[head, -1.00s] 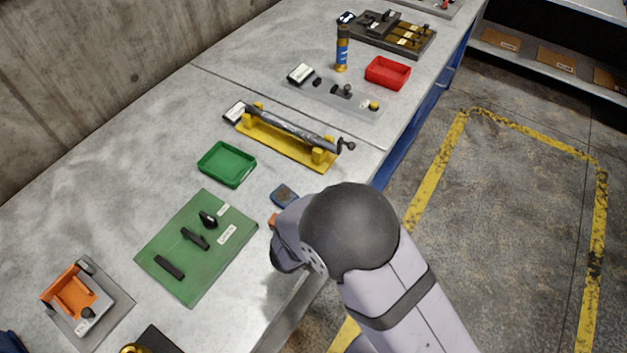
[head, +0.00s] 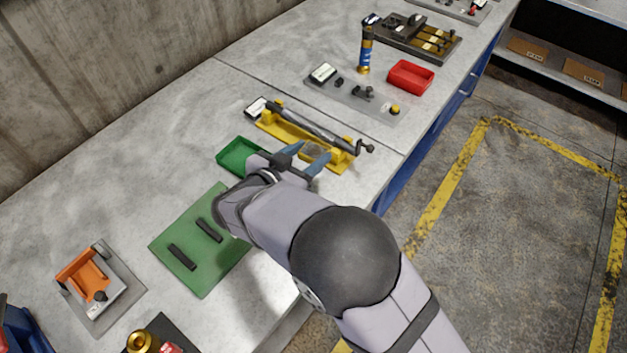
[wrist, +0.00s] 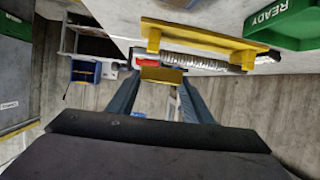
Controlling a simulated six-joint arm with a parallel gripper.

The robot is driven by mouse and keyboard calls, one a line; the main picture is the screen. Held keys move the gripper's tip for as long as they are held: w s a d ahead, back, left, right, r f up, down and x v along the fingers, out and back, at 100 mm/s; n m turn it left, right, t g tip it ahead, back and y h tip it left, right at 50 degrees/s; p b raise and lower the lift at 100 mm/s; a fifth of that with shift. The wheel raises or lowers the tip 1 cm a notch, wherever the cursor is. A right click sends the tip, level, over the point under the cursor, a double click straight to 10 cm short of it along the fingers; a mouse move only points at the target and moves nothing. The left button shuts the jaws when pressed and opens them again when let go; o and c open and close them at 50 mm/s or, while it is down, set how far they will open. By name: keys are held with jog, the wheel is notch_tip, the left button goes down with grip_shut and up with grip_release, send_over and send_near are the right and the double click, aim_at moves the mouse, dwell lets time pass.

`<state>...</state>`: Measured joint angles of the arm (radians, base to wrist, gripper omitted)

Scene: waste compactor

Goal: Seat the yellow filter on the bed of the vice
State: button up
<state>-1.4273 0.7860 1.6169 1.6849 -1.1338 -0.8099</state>
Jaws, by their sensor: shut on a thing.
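My gripper (head: 304,157) is shut on the yellow filter (wrist: 163,75), a flat yellow piece between the two fingertips in the wrist view. The gripper is in front of the yellow stand (head: 275,127), which carries a long grey rod with a crank; in the head view its fingertips overlap the stand's near end. Whether they touch it I cannot tell. The orange fixture (head: 84,270) with a grey block and dark knob stands on a grey plate at the lower left, far from the gripper. No label shows which fixture is the vice.
The green tray (head: 232,160) is beside the gripper, partly covered by my arm. A green board (head: 196,268) with black parts lies nearer. A red tray (head: 411,76) and blue-and-gold cylinder (head: 366,50) stand further back. Bare table lies along the wall.

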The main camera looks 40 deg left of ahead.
dwell(0.4)
jog(key=shift+f+p, duration=1.15)
jog(key=shift+f, duration=3.65)
jog(key=shift+f, duration=0.15)
jog(key=o, duration=1.1)
jog(key=shift+s+b, duration=0.5)
jog(key=shift+r+b+v, duration=0.2)
jog(key=shift+b+v, duration=0.35)
jog(key=shift+v, duration=1.05)
jog(key=shift+r+b+v, duration=0.2)
jog(key=shift+b+v, duration=0.35)
jog(key=shift+v, duration=1.05)
jog(key=shift+w+d, duration=0.2)
